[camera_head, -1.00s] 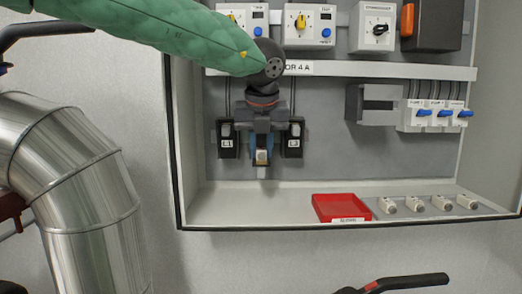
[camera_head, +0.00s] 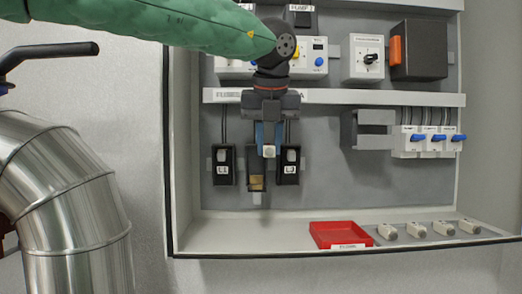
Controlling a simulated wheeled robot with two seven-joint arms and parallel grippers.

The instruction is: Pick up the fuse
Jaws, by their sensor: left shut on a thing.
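My left gripper (camera_head: 267,146) comes down from the top on its green-sleeved arm. It is shut on a small whitish fuse (camera_head: 269,151). It holds the fuse just above the middle fuse holder (camera_head: 257,183), which shows a brassy inside. The left fuse holder L1 (camera_head: 223,168) and the right fuse holder L3 (camera_head: 289,170) stand on either side, each with a pale fuse end showing. Several spare fuses (camera_head: 415,229) lie in a row on the cabinet's bottom ledge. My right gripper is not in view.
A red tray (camera_head: 338,234) sits on the cabinet ledge left of the spare fuses. Breakers with blue levers (camera_head: 427,140) are at the right. A white label rail (camera_head: 390,98) crosses above. A large metal pipe (camera_head: 75,215) stands at the left.

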